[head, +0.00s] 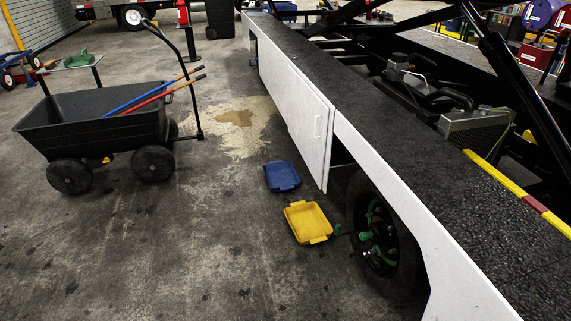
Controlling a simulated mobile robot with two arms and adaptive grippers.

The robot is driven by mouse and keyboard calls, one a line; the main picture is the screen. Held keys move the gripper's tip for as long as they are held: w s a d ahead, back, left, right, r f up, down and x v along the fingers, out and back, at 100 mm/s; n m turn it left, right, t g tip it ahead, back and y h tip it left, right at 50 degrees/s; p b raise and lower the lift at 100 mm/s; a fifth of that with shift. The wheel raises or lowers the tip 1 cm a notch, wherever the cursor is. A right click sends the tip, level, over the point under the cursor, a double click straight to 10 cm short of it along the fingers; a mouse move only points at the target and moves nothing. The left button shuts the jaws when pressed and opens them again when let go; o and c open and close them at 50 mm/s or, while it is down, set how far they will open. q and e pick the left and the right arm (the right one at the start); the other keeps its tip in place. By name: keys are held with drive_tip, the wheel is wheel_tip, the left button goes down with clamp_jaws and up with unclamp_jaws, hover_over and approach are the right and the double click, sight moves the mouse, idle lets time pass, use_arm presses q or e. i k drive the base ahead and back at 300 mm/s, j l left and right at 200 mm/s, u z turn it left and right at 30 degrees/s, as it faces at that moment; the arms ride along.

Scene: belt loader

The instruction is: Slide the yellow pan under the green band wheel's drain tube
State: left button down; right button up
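The yellow pan (308,221) lies flat on the concrete floor, just left of the belt loader's near wheel. The wheel (383,238) is black with green parts (376,215) at its hub, partly under the white side panel. A small green piece (337,230) shows between the pan's right edge and the tyre; I cannot tell whether it is the end of a drain tube or whether the pan touches it. A blue pan (282,176) lies on the floor just beyond the yellow one. Neither of my grippers is in the picture.
A black cart (92,122) with red- and blue-handled tools stands at left. A pale spill with a brown wet patch (236,117) lies on the floor ahead. The loader's white side panel (290,92) bounds the right. The floor left of the yellow pan is clear.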

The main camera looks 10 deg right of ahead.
sight(308, 224)
drive_tip(key=i+z, duration=0.15)
drive_tip(key=i, duration=0.3)
drive_tip(key=i+j+z, duration=0.15)
drive_tip(key=i, duration=0.25)
drive_tip(key=i+j+z, duration=0.2)
drive_tip(key=i, duration=0.25)
drive_tip(key=i+j+z, duration=0.15)
drive_tip(key=i, duration=0.25)
